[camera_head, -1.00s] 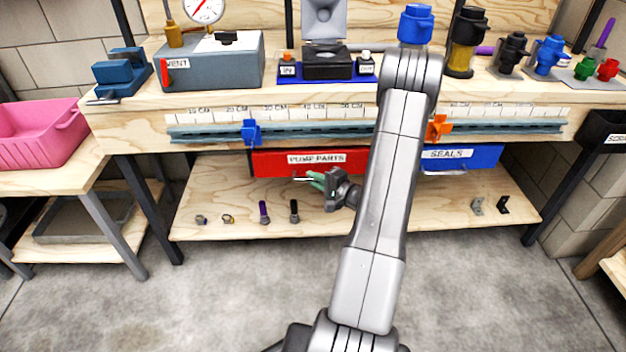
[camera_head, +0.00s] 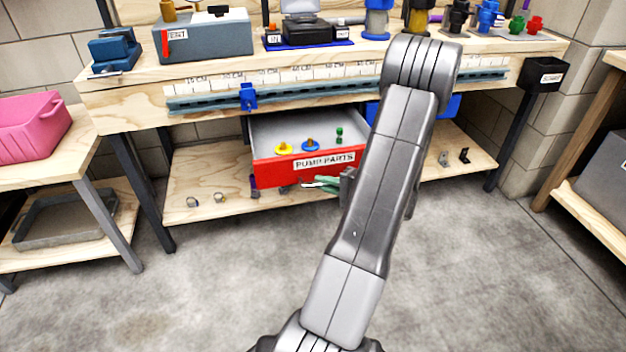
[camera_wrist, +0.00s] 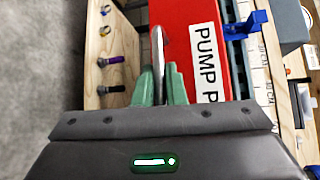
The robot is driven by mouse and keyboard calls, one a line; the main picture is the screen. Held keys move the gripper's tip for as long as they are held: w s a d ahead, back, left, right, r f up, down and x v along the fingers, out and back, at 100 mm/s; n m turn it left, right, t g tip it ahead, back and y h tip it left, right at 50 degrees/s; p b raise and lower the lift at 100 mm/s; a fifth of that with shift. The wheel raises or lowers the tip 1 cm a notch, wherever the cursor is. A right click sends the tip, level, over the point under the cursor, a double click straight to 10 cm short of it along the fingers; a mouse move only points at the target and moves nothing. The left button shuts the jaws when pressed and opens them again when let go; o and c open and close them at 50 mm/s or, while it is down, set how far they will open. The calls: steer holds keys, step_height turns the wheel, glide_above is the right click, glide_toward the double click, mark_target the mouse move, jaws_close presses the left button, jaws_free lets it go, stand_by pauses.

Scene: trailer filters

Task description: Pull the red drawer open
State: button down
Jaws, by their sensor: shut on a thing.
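The red drawer (camera_head: 277,173), labelled PUMP PARTS, is pulled out from under the workbench, with its inside in view. It holds a yellow part (camera_head: 284,148), a blue part (camera_head: 310,146) and a small green part (camera_head: 339,135). My gripper (camera_head: 314,183) is at the drawer's front, below the label. In the wrist view, its green fingers (camera_wrist: 159,85) are shut on the metal handle (camera_wrist: 158,50) of the red drawer (camera_wrist: 185,20). My arm hides the drawer's right end in the head view.
A blue drawer (camera_head: 446,107) is partly hidden behind my arm. A lower shelf (camera_head: 215,180) with small parts lies beneath. A side table with a pink bin (camera_head: 28,127) stands at left; a black bin (camera_head: 543,75) hangs at right. The floor in front is clear.

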steer(key=shift+s+d, duration=0.25)
steer(key=shift+s, duration=0.6)
steer(key=shift+s+d, duration=0.2)
steer(key=shift+s, duration=0.6)
steer(key=c, duration=1.5)
jaws_free()
steer(key=p+v, duration=0.3)
steer(key=v, duration=1)
steer(key=shift+s+d, duration=0.2)
steer(key=shift+d, duration=0.15)
